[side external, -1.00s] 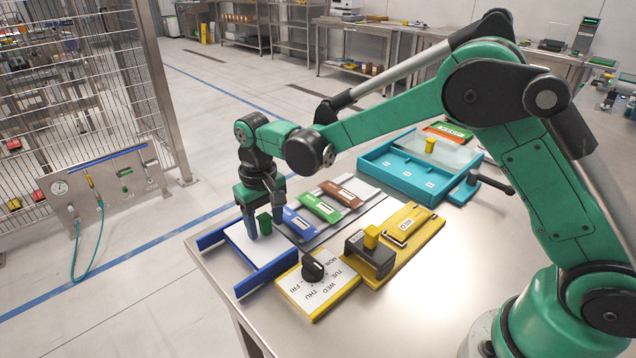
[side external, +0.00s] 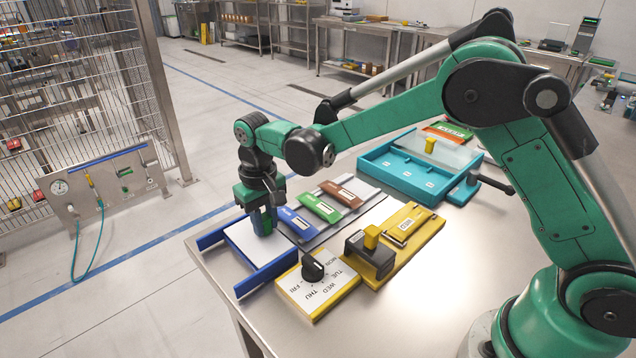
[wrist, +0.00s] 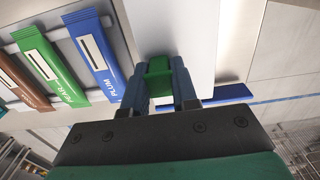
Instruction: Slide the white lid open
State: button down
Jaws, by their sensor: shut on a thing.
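The white lid (side external: 248,240) lies flat between two blue rails (side external: 268,279) at the table's left corner. A green knob (wrist: 159,67) stands on the lid; in the side view it is mostly hidden by my fingers. My gripper (side external: 264,222) points down over the lid, shut on the green knob. The wrist view shows the two blue fingers on either side of the knob, and the white lid (wrist: 170,28) beyond it. What lies under the lid is hidden.
Blue, green and brown labelled packs (side external: 320,207) lie close right of the lid. A yellow day dial board (side external: 316,290) with a black knob sits in front.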

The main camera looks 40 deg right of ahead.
dwell(0.8)
jog(key=a, duration=0.8)
jog(key=c, duration=0.7)
grip_release()
notch_tip(320, 180, up, 6)
jog(key=shift+f, duration=0.15)
jog(key=shift+d, duration=0.1)
